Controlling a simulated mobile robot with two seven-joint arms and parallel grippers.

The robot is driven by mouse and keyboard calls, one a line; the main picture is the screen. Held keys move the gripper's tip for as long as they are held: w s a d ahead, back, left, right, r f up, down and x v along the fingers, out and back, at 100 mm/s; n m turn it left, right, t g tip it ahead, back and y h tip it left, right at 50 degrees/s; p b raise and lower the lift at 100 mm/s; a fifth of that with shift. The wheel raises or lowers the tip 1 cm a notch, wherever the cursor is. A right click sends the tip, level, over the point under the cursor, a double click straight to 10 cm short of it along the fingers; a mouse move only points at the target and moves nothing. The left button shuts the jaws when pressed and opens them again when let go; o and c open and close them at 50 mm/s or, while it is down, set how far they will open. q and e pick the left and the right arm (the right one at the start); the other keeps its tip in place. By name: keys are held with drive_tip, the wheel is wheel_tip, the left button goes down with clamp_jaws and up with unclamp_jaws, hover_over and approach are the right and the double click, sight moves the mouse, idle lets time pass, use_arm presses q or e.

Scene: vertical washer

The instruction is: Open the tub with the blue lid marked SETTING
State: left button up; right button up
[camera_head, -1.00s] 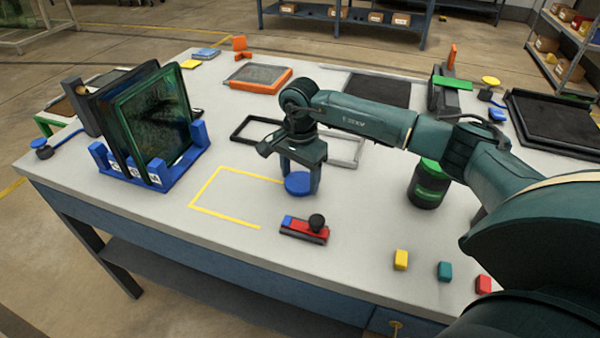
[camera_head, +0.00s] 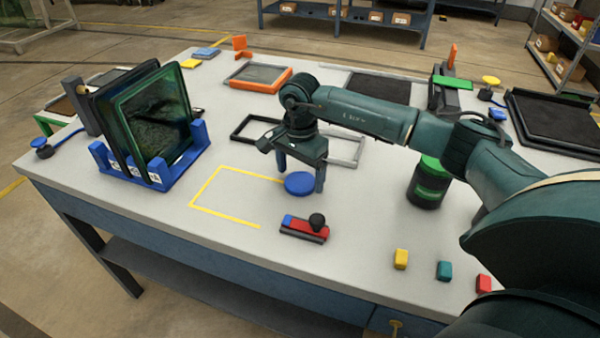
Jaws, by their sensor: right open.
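A round blue lid (camera_head: 299,184) shows near the middle of the table, by the right end of the yellow outline. It looks flat and low; I see no tub body under it and cannot read any marking on it. My right gripper (camera_head: 303,178) is open, pointing down just behind and above the lid. One finger is behind its left side and the other by its right edge; I cannot tell if either touches it. My left gripper is not in view.
A dark jar with a green lid (camera_head: 427,182) stands right of the gripper. A red-and-blue block with a black knob (camera_head: 304,228) lies in front of the lid. A blue rack (camera_head: 182,172) holds dark panels at left. The yellow-outlined area (camera_head: 195,207) is clear.

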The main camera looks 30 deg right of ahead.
sight(300, 182)
wheel_tip(300, 182, up, 11)
drive_tip(key=shift+r, duration=0.2)
